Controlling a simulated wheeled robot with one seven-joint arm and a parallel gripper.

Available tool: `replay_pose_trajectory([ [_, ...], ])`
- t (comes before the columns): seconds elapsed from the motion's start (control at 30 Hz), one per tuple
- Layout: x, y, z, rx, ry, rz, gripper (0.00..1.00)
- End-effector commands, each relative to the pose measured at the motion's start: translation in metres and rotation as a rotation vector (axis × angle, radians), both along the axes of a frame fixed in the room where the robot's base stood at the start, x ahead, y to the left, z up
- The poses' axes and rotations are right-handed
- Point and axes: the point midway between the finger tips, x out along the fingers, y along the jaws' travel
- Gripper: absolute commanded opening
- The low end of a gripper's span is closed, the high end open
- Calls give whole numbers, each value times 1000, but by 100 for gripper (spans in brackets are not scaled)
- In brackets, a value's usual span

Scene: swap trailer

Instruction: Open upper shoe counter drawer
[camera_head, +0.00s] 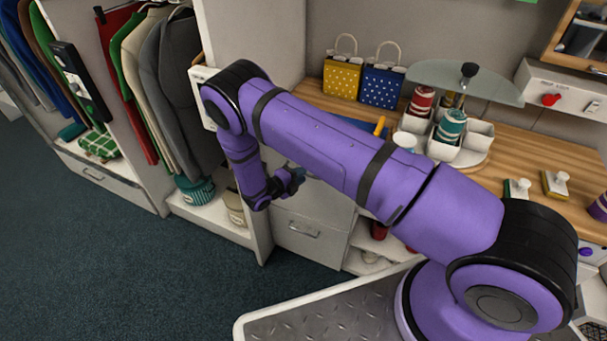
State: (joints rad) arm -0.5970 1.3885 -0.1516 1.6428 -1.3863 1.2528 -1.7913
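The wooden-topped counter (530,155) has two pale drawer fronts, one above the other, below its left end. The upper drawer front (325,200) is partly covered by my arm, and its handle is hidden. It looks shut. The lower drawer front (310,242) has a metal bar handle and is shut. My gripper (294,180) is small and dark in this view, at the upper drawer front's left part. Whether its fingers are open or touch the handle cannot be made out.
Hanging clothes (170,80) fill the closet at left, above a shut drawer (95,175). Round boxes (197,192) stand on the low shelf left of the drawers. Open shelves (375,245) lie to their right. Gift bags (381,85) and spools stand on the counter. The carpet (150,270) in front is clear.

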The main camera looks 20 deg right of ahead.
Motion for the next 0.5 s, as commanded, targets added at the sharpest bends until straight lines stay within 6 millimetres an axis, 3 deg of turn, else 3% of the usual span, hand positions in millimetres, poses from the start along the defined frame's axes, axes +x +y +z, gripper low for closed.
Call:
replay_pose_trajectory([
  [0.2, 7, -15, -3, 0, -1, 0, 22],
  [0.5, 8, -17, -3, 0, -1, 0, 22],
])
